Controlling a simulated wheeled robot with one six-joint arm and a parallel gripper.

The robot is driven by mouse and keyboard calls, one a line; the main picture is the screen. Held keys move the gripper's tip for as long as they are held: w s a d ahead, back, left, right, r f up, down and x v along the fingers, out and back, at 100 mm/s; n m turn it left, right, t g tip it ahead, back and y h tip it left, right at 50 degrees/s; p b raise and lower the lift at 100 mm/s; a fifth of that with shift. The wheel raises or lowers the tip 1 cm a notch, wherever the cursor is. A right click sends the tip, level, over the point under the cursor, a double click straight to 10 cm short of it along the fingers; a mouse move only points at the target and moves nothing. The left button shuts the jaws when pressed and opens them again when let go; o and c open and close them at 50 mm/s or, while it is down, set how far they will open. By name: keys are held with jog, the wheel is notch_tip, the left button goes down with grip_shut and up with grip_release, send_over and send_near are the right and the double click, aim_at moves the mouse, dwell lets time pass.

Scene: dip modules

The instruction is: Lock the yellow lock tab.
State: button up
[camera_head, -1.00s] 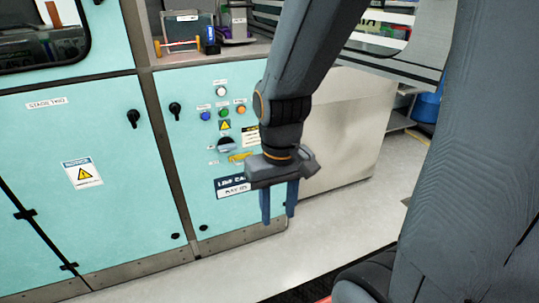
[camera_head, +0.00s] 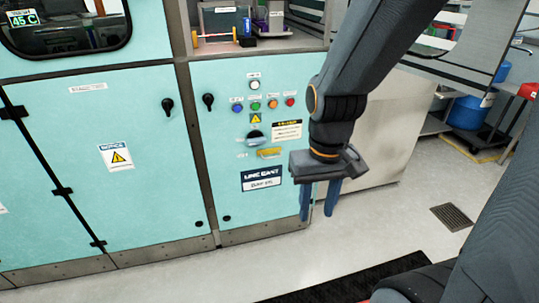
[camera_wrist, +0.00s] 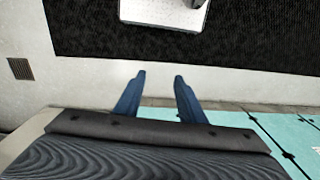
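The yellow lock tab (camera_head: 270,153) is a small yellow piece on the teal cabinet's control panel, just below a dark rotary handle (camera_head: 256,137). It is in plain view in the head view, to the left of my gripper (camera_head: 318,218). My gripper hangs fingers down in front of the panel's right edge, lower than the tab and apart from it. Its two blue fingers are spread with nothing between them; the wrist view also shows them apart (camera_wrist: 160,78). The tab is not visible in the wrist view.
Several coloured buttons (camera_head: 255,106) sit above the handle. A label plate (camera_head: 262,178) is below the tab. Black door knobs (camera_head: 208,101) stick out at the left. A black mat (camera_head: 350,285) lies on the open floor in front.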

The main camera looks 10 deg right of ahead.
jog(key=shift+w, duration=0.1)
jog(key=c, duration=0.3)
jog(key=w+d+f+t+b, duration=0.1)
jog(key=w+f, duration=0.1)
jog(key=w, duration=0.1)
jog(key=w+d+f+m+t+b, duration=0.1)
jog(key=w+d+f, duration=0.1)
jog(key=w, duration=0.1)
jog(key=w+d+f+m+b, duration=0.1)
jog(key=w+f+b, duration=0.1)
jog(key=w, duration=0.2)
jog(key=shift+d+t+h, duration=0.15)
jog(key=shift+t+h, duration=0.15)
jog(key=shift+t, duration=0.1)
grip_shut()
jog(key=w+d+f+m+t+y+b, duration=0.2)
jog(key=w+d+f+m+t+b, duration=0.1)
jog(key=w, duration=0.6)
jog(key=w+d+f+m+t+y+b, duration=0.2)
jog(key=w+d+f+m+t+b, duration=0.1)
jog(key=w+f+t+b, duration=0.3)
jog(key=w+d+f+m+t+y+b, duration=0.1)
jog(key=w+d+f+m+t+b, duration=0.3)
jog(key=w, duration=0.8)
jog(key=f+t+b, duration=0.1)
jog(key=f+b, duration=0.1)
jog(key=b, duration=0.1)
jog(key=shift+w+m+y+b, duration=0.15)
jog(key=shift+m+y+b, duration=0.15)
jog(key=shift+y+b, duration=0.1)
